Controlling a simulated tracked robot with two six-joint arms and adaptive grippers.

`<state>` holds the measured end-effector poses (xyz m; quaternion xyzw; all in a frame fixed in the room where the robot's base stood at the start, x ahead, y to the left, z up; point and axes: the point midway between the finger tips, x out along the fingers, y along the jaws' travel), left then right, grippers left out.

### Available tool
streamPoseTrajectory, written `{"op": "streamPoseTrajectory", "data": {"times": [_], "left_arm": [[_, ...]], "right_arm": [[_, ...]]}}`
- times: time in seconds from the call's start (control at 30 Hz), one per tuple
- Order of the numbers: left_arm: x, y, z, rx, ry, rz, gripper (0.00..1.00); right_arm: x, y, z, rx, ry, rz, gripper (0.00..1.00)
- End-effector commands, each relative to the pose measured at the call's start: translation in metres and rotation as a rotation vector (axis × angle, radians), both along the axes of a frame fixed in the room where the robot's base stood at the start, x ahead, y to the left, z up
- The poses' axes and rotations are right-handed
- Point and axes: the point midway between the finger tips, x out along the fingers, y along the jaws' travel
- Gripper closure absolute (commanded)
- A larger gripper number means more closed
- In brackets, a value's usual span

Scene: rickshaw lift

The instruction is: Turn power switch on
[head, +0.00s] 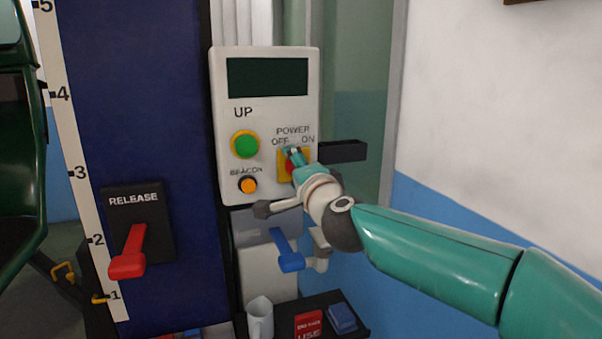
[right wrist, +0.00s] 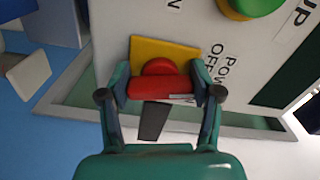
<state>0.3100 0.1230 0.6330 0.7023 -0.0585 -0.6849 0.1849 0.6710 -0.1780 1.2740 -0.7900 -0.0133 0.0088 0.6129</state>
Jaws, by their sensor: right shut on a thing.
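The power switch is a red rotary knob (right wrist: 160,87) on a yellow plate (right wrist: 160,52), below the POWER, OFF and ON labels of the white control panel (head: 268,190). In the head view my right gripper (head: 294,155) covers most of the yellow plate (head: 283,166). In the right wrist view my right gripper (right wrist: 160,90) has one finger at each end of the red knob's bar and is shut on it. The knob's pointer position is hard to tell. My left gripper is not in view.
The panel has a green UP button (head: 245,145) and an orange BEACON button (head: 248,186). A blue lever (head: 288,252) hangs below. A red RELEASE lever (head: 129,254) is at the left. A dark bracket (head: 343,151) juts right.

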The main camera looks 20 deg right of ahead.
Motion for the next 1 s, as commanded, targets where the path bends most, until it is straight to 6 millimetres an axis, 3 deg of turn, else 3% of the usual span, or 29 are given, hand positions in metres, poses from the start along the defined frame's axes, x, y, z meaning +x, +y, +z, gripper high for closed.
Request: {"op": "streamPoseTrajectory", "data": {"times": [0.03, 0.6, 1.0], "left_arm": [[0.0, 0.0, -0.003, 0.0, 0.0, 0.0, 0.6], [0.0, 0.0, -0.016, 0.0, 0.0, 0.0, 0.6], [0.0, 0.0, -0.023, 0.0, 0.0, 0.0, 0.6]], "right_arm": [[0.001, 0.002, -0.007, 0.045, 0.012, 0.005, 0.71], [0.001, 0.004, -0.005, 0.584, 0.033, 0.006, 0.71], [0.002, 0.004, -0.004, 0.871, 0.044, 0.005, 0.71]]}}
